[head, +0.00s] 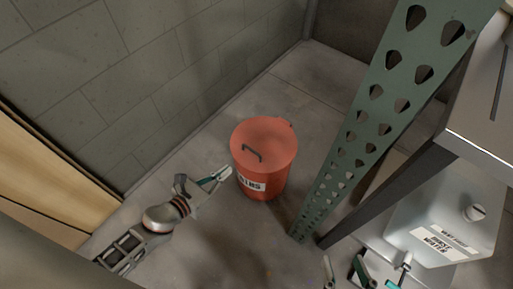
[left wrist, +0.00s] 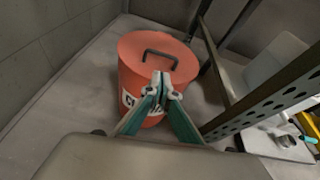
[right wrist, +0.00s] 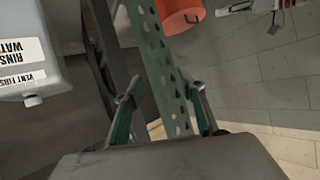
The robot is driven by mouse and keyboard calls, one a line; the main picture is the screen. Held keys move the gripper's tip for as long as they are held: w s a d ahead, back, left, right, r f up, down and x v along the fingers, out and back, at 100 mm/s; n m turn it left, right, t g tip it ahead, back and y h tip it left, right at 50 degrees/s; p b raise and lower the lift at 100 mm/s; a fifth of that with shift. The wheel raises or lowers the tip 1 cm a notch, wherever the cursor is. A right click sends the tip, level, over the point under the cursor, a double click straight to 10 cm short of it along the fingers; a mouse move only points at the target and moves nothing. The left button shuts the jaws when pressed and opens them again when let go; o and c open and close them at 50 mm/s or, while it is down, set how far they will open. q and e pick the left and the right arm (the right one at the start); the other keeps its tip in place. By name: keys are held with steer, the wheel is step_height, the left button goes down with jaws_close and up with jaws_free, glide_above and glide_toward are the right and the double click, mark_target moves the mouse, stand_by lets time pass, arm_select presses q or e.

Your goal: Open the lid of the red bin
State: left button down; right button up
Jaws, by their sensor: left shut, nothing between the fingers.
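The red bin (head: 263,183) stands on the floor near the block wall, with a white label on its front. Its lid (head: 280,137) is down and carries a dark arched handle (head: 252,154). The bin also shows in the left wrist view (left wrist: 128,77), with its handle (left wrist: 160,58) beyond my fingertips. My left gripper (head: 228,172) is shut and empty, at the left side of the bin below the lid rim; contact cannot be told. My right gripper (right wrist: 164,92) is open and empty, away from the bin, which shows at the top of its view (right wrist: 180,14).
A green perforated post (head: 345,160) of the rack stands just right of the bin. A white rinse-water container (head: 440,215) is at the right, beneath a grey shelf (head: 485,125). A wooden panel (head: 45,170) is at the left. The floor behind the bin is clear.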

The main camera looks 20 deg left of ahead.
mark_target(245, 161)
arm_select(q)
steer(key=shift+m, duration=0.7)
steer(key=x, duration=0.5)
steer(key=f+b+x, duration=0.1)
steer(key=x, duration=0.4)
steer(key=shift+s, duration=0.2)
steer(key=shift+w+d, duration=0.2)
steer(key=shift+w, duration=0.3)
arm_select(e)
steer(key=shift+s+a+f+m+y, duration=0.1)
steer(key=shift+a+f+m+y, duration=0.15)
steer(key=shift+a+m, duration=0.4)
steer(key=shift+r, duration=0.15)
